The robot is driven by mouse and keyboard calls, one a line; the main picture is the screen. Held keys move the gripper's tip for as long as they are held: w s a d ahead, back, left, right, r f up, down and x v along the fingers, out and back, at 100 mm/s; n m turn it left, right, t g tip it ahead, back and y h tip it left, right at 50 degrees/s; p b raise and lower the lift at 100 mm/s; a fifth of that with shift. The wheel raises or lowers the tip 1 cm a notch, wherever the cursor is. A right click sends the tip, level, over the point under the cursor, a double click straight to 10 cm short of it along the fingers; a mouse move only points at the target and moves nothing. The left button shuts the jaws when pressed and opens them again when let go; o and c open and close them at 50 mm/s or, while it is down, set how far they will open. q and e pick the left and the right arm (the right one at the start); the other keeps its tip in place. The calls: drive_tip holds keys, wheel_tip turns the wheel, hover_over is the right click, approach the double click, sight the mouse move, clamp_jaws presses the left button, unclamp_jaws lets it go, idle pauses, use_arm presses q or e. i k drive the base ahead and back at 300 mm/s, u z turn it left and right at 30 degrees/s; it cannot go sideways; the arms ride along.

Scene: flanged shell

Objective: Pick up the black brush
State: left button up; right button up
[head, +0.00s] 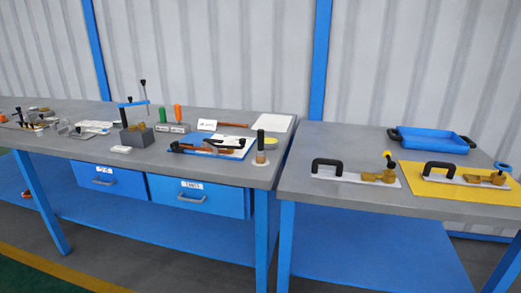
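A black upright handle (260,138), which looks like the black brush, stands at the right front corner of the left workbench (100,140). A tan part (261,157) is below it, and its lower end rests on a pale round base or spot on the grey top. It is too small to tell whether the tan part is bristles or a holder. Neither of my grippers shows in the head view.
Left of the handle lie a blue mat (240,153) with tools and a grey block (137,137). The right workbench (330,197) holds a blue tray (430,141), a yellow mat (480,192) and two black-handled plates. A narrow gap separates the benches.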

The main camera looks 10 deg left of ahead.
sight(260, 152)
drive_tip(key=z, duration=0.7)
drive_tip(key=i, duration=0.8)
drive_tip(key=z, duration=0.25)
